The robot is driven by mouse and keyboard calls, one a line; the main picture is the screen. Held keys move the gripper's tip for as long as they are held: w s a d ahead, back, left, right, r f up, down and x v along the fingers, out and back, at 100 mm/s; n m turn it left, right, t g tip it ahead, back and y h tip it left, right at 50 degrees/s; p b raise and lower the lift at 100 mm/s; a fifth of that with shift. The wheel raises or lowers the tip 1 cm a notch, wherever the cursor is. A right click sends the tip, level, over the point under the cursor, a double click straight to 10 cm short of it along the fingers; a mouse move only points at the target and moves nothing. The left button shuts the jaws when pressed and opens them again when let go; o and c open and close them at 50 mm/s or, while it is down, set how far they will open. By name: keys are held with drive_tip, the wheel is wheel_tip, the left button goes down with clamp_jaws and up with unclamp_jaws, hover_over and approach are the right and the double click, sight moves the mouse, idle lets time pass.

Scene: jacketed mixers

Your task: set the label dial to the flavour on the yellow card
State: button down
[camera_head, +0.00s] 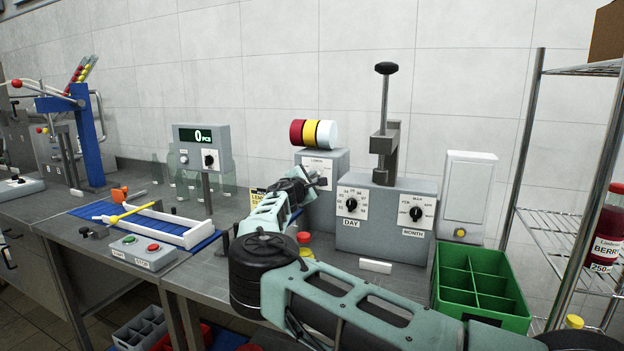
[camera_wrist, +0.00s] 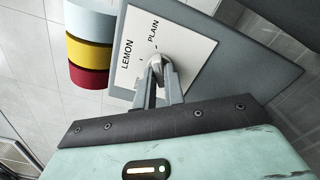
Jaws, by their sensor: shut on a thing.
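The label dial (camera_wrist: 160,62) is a small metal-grey knob on a white plate marked LEMON and PLAIN. My gripper (camera_wrist: 159,78) is shut on this knob in the wrist view. I cannot tell which word the dial points at. In the head view my gripper (camera_head: 318,181) reaches the front of the grey label box (camera_head: 325,158), and its dial is mostly hidden there. The yellow card (camera_head: 257,197) stands left of my gripper, partly behind my arm, and its small print is hard to read.
Red, yellow and white rolls (camera_head: 313,132) sit on top of the label box. Right of it is a grey box with DAY (camera_head: 350,202) and MONTH (camera_head: 416,213) dials and a lever press. A green divided crate (camera_head: 481,287) stands at the front right. Bottles stand behind the counter display.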

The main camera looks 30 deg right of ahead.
drive_tip(key=n+p, duration=0.1)
drive_tip(key=n, duration=0.4)
drive_tip(key=shift+n, duration=0.4)
drive_tip(key=n+p, duration=0.2)
drive_tip(key=n, duration=0.3)
drive_tip(key=shift+f+n, duration=0.1)
drive_tip(key=shift+n, duration=0.2)
drive_tip(key=c, duration=1.5)
unclamp_jaws()
drive_tip(key=b+v, duration=0.3)
drive_tip(key=v, duration=1.4)
drive_tip(key=shift+s+a, duration=0.15)
drive_tip(key=shift+s, duration=0.05)
